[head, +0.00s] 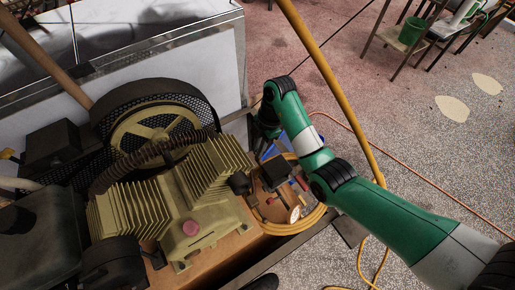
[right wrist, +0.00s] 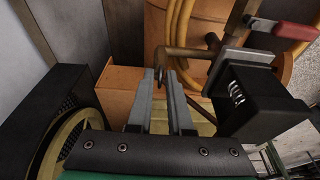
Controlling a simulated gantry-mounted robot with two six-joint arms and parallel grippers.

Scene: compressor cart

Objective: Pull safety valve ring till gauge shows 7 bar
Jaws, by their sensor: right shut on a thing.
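My right gripper (head: 265,136) reaches down beside the compressor, behind the pressure fittings in the head view. In the right wrist view its fingers (right wrist: 162,76) are close together, shut on a small ring (right wrist: 163,77) at their tips. The ring sits next to a brass-coloured pipe fitting (right wrist: 190,51); the safety valve body is hard to tell apart from it. The round gauge (head: 294,214) has a pale face with some red, too small to read. My left gripper is not in view.
The finned compressor (head: 190,205) and its caged flywheel (head: 155,125) stand left of the gripper. A black box (head: 275,172), also in the wrist view (right wrist: 262,100), and a red-handled valve (right wrist: 295,29) are close by. A coiled yellow hose (head: 318,218) surrounds the fittings.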

